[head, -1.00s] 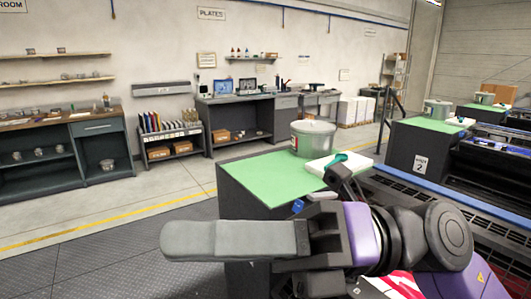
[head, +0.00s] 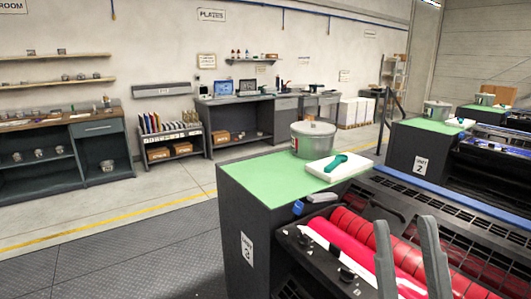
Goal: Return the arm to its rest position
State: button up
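My gripper (head: 406,224) shows at the bottom right of the head view, its two grey fingers pointing up. The fingers stand apart, and nothing is seen between them but the press behind. The gripper is open and empty. It is in front of the red rollers (head: 352,225) in the picture. The rest of my arm is below the frame and hidden.
A green-topped cabinet (head: 250,176) stands left of the rollers, bearing a lidded metal tin (head: 313,140) and a white pad (head: 350,169) with a green scoop (head: 336,163). A blue rail (head: 450,190) runs behind. The floor at left (head: 110,255) is clear.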

jog(key=s+d+f+m+g+h, duration=0.1)
jog(key=d+f+m+g+h, duration=0.15)
jog(key=f, duration=0.35)
jog(key=s+d+f+m+g+h, duration=0.1)
jog(key=s+f+m+g+h, duration=0.1)
jog(key=f+m+h, duration=0.3)
jog(key=s+d+f+n+g+y, duration=0.2)
jog(key=s+f+g, duration=0.8)
jog(key=s+f, duration=1.1)
jog(key=shift+f+y, duration=0.35)
jog(key=shift+y, duration=0.4)
